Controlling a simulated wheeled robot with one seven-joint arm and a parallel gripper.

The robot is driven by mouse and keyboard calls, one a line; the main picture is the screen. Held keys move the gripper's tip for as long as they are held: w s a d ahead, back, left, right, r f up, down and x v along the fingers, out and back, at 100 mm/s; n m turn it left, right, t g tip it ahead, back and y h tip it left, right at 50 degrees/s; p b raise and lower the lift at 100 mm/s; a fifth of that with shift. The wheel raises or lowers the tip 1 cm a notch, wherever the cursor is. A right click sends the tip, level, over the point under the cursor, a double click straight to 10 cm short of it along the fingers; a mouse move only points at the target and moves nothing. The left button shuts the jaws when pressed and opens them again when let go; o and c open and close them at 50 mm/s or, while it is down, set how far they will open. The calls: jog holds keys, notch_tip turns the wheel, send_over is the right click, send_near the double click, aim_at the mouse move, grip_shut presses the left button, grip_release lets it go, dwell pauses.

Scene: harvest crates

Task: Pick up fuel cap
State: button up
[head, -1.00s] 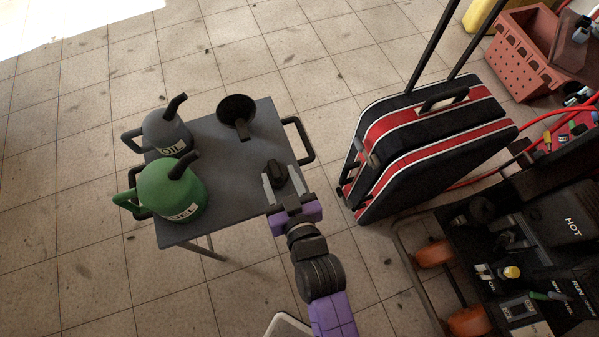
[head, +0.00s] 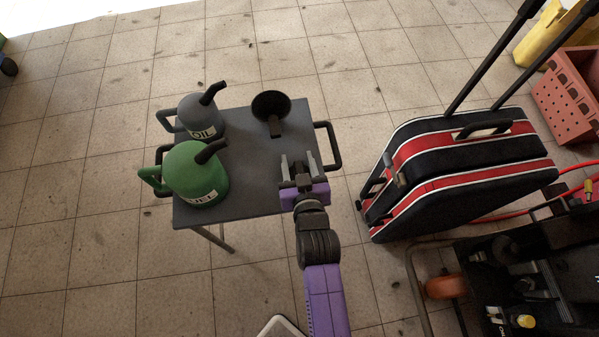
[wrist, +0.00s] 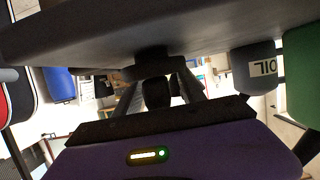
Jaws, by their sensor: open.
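The fuel cap, a small black knob, sits on the grey table top near its right edge. In the head view the dark cap (head: 303,171) shows between the fingers of my gripper (head: 299,160), partly hidden by it. The wrist view appears upside down, with the table at the top and the cap (wrist: 156,92) between my two grey fingers. My gripper is open, one finger on each side of the cap. I cannot tell whether either finger touches it.
The grey table (head: 255,185) also holds a green fuel can (head: 190,178), a grey oil can (head: 203,118) and a black funnel (head: 271,105). A table handle (head: 333,147) juts out at the right. A black and red case (head: 455,175) stands on the floor further right.

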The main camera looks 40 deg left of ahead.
jog(key=shift+c, duration=0.2)
grip_shut()
